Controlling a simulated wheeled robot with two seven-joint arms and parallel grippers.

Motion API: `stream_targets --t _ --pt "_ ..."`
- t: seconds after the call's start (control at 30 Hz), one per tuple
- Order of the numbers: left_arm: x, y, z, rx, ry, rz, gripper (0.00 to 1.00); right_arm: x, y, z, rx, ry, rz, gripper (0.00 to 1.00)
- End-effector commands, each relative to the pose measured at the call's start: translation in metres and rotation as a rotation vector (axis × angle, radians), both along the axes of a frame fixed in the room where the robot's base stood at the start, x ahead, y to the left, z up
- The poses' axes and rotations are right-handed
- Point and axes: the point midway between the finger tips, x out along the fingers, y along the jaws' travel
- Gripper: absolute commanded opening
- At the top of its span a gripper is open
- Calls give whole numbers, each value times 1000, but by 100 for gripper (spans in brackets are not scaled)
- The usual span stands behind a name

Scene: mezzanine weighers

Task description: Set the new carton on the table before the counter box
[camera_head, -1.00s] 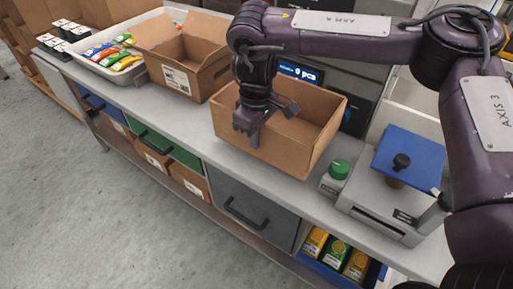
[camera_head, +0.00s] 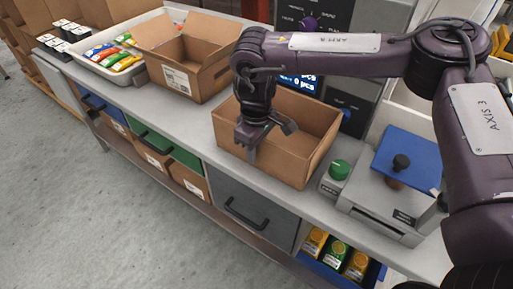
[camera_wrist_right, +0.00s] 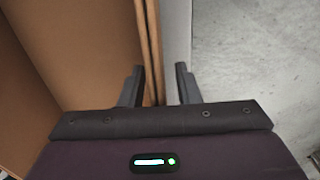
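The new carton (camera_head: 305,150), an open and empty brown box, sits on the table (camera_head: 205,143) before the counter box (camera_head: 302,84), whose dark display reads 0 pcs. My right gripper (camera_head: 248,142) is at the carton's front wall. In the right wrist view, the fingers of my right gripper (camera_wrist_right: 160,82) stand apart, one on each side of the cardboard wall (camera_wrist_right: 150,40). A strip of pale table shows between the wall and the right finger, so it looks open. My left gripper is not in view.
A labelled open carton (camera_head: 178,80) and a tray of colourful packets (camera_head: 83,65) stand to the left. Drawers (camera_head: 250,205) lie below the table.

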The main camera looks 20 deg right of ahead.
Motion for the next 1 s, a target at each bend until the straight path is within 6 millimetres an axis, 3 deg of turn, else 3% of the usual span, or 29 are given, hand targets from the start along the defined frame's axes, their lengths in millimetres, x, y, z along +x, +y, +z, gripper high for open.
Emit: stream_targets --t 0.27,0.5,0.7,1.0 --pt "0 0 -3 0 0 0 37 1 1 17 2 -3 -1 30" --pt "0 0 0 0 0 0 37 2 0 73 -2 -8 2 30" --pt "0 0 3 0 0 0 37 1 0 107 -1 -5 1 30" --pt "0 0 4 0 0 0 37 0 0 122 0 0 1 30"
